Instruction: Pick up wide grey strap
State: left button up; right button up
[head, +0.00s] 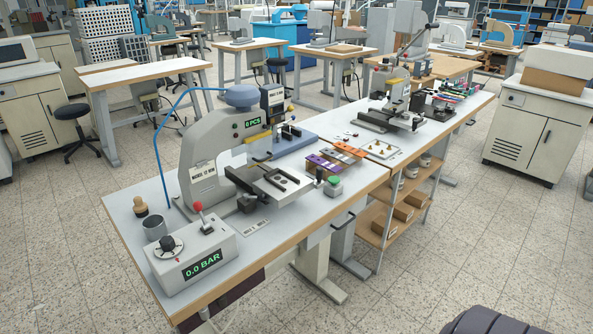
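A control box (195,262) reading 0.0 BAR stands at the bench's near left corner, with a grey cup (154,228) behind it. A green button box (333,186) sits near the front edge. Open tiled floor (440,225) lies in front.

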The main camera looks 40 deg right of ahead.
aim_at(343, 158)
jog(key=z, duration=1.6)
